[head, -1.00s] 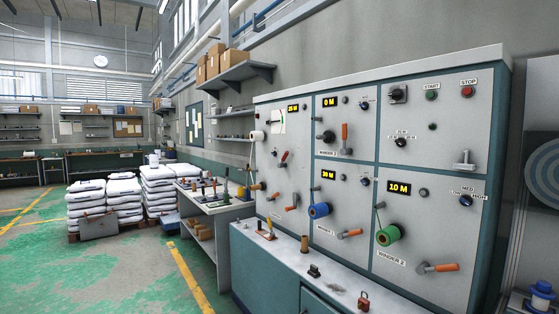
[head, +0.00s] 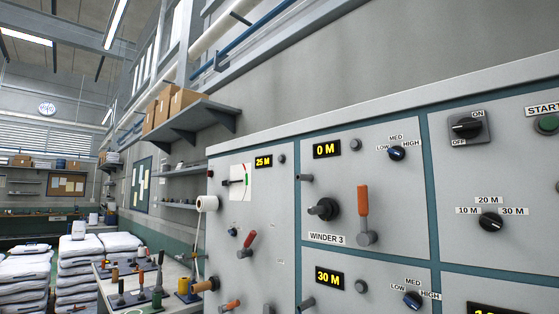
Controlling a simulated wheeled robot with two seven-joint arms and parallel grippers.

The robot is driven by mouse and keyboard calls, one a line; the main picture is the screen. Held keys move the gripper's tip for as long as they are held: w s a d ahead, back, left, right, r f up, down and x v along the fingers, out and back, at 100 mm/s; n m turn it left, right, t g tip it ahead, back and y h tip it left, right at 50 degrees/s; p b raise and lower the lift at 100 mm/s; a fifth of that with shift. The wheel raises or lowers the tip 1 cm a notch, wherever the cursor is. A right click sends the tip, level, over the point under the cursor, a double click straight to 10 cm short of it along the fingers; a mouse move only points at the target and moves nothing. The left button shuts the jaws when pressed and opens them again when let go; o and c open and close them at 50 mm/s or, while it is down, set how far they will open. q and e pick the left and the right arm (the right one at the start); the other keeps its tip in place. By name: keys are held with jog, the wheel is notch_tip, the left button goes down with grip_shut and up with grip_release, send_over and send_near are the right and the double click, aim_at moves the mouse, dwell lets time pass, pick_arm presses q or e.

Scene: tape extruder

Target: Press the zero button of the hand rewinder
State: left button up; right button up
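The machine's left panel (head: 265,215) carries a yellow "25 M" display (head: 263,161) with a small dark round button (head: 282,159) just to its right. No label naming the hand rewinder is readable, so I cannot tell for certain which section it is. Below the display are a white gauge plate (head: 240,182), a white tape roll (head: 207,203) at the panel's left edge and a red-handled lever (head: 246,244). Winder 3 shows a "0 M" display (head: 326,149) with a similar button (head: 355,145). Neither of my grippers is in view.
A "30 M" display (head: 329,279) with its own button (head: 361,286) sits below winder 3. An orange crank handle (head: 363,202) sticks out from winder 3. A bench with tools (head: 140,285) and stacked white sacks (head: 80,250) stand to the left.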

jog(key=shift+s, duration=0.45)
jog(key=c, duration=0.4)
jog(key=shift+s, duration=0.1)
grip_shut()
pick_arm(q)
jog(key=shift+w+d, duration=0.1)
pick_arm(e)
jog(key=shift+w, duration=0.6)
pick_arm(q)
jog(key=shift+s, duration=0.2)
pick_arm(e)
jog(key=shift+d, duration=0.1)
